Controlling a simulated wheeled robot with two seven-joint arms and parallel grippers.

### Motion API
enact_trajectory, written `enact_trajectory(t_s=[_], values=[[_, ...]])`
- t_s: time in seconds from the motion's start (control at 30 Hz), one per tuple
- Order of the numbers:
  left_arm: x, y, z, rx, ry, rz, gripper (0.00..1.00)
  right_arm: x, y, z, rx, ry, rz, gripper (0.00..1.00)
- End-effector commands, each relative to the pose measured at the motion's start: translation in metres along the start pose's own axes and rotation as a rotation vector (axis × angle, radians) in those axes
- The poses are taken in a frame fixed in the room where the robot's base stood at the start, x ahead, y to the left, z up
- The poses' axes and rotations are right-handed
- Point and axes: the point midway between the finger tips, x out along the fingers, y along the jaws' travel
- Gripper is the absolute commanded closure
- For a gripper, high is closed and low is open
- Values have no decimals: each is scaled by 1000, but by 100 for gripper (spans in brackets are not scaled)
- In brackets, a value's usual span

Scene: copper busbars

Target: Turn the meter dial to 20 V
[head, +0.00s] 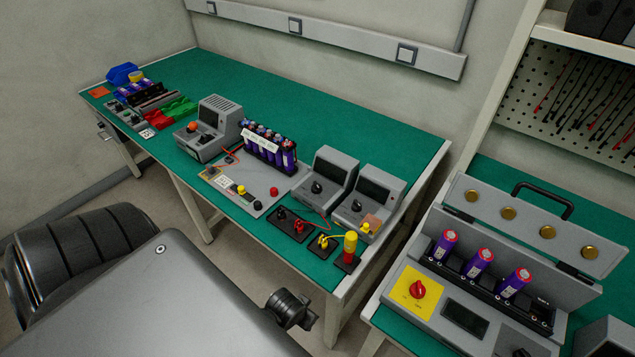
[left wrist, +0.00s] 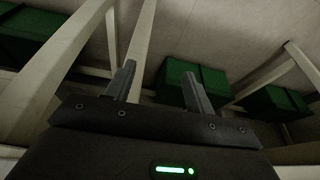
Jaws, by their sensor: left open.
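Two grey boxy meters stand side by side on the green bench in the head view, a left one (head: 338,165) and a right one (head: 382,188). Each has a dark screen and a black dial, the left dial (head: 316,187) and the right dial (head: 356,206). The scale marks are too small to read, and I cannot tell which meter the task means. My left gripper (left wrist: 158,70) shows in the left wrist view with its two fingers apart and nothing between them. It is away from both meters. My right gripper is not in view.
Another grey instrument (head: 221,120) with knobs stands further left, beside a battery pack (head: 268,148). Leads and plugs (head: 300,226) lie before the meters. A battery case (head: 590,240) stands at right. Green boxes (left wrist: 190,82) and pale frame bars (left wrist: 140,40) surround my left gripper.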

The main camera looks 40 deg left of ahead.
Motion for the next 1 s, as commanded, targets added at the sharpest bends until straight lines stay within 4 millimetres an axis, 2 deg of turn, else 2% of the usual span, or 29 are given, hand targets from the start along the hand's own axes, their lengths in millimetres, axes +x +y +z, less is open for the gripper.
enact_trajectory(t_s=[0.03,0.1,0.37,0.5,0.6,0.87,1.0], values=[[-28,-2,-17,-18,20,1,46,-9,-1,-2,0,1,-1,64],[-55,-4,-32,-41,36,1,46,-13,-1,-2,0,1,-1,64],[-140,-14,-74,-142,101,5,46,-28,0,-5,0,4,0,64],[-184,-32,-115,-327,189,6,46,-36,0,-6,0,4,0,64],[-197,-55,-153,-549,278,9,46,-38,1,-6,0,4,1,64],[-205,-122,-233,-1151,496,54,46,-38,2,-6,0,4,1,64],[-208,-164,-272,-1559,625,114,46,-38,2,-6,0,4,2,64]])
